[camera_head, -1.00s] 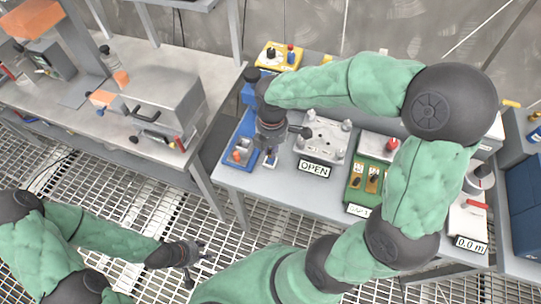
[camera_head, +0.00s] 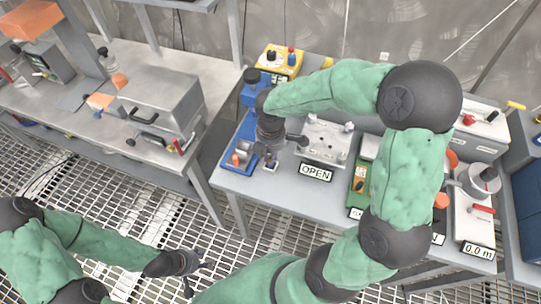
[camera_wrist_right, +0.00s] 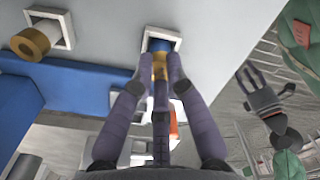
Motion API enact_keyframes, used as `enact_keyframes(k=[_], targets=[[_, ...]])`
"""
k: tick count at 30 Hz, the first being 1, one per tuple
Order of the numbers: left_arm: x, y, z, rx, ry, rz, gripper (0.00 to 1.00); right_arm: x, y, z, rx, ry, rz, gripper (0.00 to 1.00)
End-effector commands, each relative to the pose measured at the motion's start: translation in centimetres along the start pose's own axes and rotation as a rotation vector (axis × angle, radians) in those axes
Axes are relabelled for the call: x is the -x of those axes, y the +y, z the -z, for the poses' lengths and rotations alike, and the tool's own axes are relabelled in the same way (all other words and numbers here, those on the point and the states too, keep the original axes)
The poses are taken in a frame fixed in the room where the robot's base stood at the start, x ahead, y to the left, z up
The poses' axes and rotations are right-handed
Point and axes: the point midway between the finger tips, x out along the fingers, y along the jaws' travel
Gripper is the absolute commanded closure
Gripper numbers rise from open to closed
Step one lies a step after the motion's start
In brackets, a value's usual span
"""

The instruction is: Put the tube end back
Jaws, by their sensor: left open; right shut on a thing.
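My right gripper (camera_head: 270,157) is low over the front left of the workbench, beside the blue tray (camera_head: 229,163). In the right wrist view its fingers (camera_wrist_right: 157,82) are shut on the tube end (camera_wrist_right: 160,66), which shows a brass-coloured band and a blue part beyond it. The blue part meets a white square holder (camera_wrist_right: 176,38); I cannot tell how deep it sits. In the head view the gripper mostly hides the tube end. My left gripper (camera_head: 190,266) is open and empty over the floor grating, away from the bench.
A second white square holder (camera_wrist_right: 67,30) with a brass-coloured ring (camera_wrist_right: 30,43) is nearby. A metal fixture (camera_head: 325,140) stands behind the OPEN sign (camera_head: 315,172). A yellow box (camera_head: 279,60) is at the back. A gap separates this bench from the left bench (camera_head: 85,120).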

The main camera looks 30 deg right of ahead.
Motion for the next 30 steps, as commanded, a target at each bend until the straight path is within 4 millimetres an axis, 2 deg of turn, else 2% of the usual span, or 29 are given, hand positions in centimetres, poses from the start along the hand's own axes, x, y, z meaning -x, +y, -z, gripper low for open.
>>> enact_keyframes(k=[1,2,3,4,13,17,20,30], targets=[[-0.1,0.0,0.0,0.0,0.0,0.0,0.58,-0.2,0.0,0.0,0.0,0.0,0.001,1.0],[-0.1,0.0,0.0,0.0,0.0,0.0,0.58,-0.2,0.0,0.0,0.0,0.0,0.0,0.8],[-0.1,0.0,0.0,0.0,0.0,0.0,0.58,-0.2,0.0,0.0,0.0,0.0,0.0,0.68],[-0.1,0.0,0.0,0.0,0.0,0.0,0.58,-0.2,0.0,0.0,0.0,0.0,0.0,0.62],[-0.1,0.0,0.0,0.0,0.0,0.0,0.58,-0.1,0.0,0.0,0.0,0.0,0.0,0.62],[0.2,0.1,0.0,0.0,0.0,0.0,0.58,0.5,0.0,0.0,0.0,0.0,-0.001,0.62],[0.8,0.3,0.0,0.0,0.0,0.0,0.58,1.8,0.1,0.0,0.0,0.0,-0.003,0.62],[3.3,1.2,-0.1,0.0,0.0,0.0,0.58,8.6,0.1,0.0,0.0,-0.001,-0.004,0.62]])
